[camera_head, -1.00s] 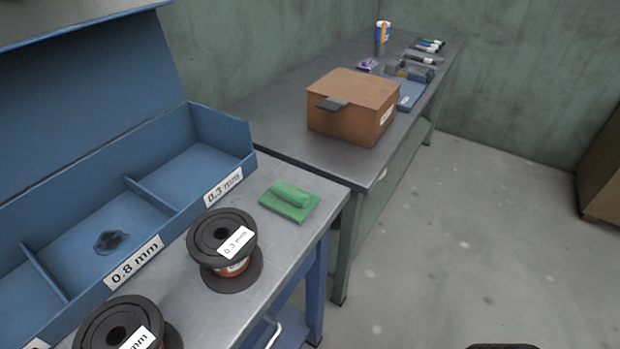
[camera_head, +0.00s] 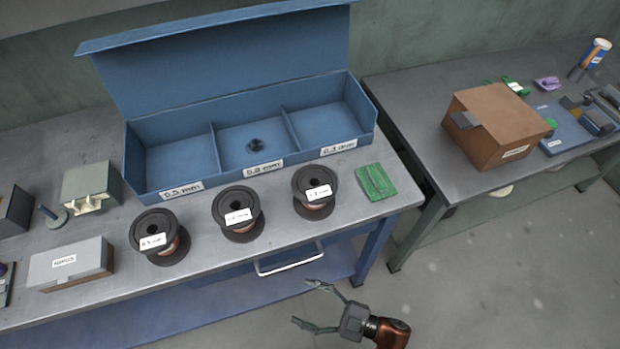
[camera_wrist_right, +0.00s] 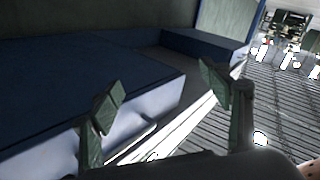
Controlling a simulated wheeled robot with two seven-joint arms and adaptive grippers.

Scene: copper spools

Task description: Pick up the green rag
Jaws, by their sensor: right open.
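The green rag (camera_head: 376,182) lies folded flat on the grey workbench, near its right front corner, just right of the 0.3 mm spool (camera_head: 314,190). My right gripper (camera_head: 313,304) is open and empty, in front of and below the bench edge, to the lower left of the rag and apart from it. In the right wrist view its two fingers (camera_wrist_right: 166,95) are spread, with nothing between them. The rag cannot be made out in that view. My left gripper is not in view.
Two more spools (camera_head: 238,212) (camera_head: 160,238) stand left along the bench front. An open blue compartment box (camera_head: 196,186) is behind them. A drawer handle (camera_head: 290,260) sits below the bench edge. A second table (camera_head: 415,130) with a brown box (camera_head: 490,125) is at right.

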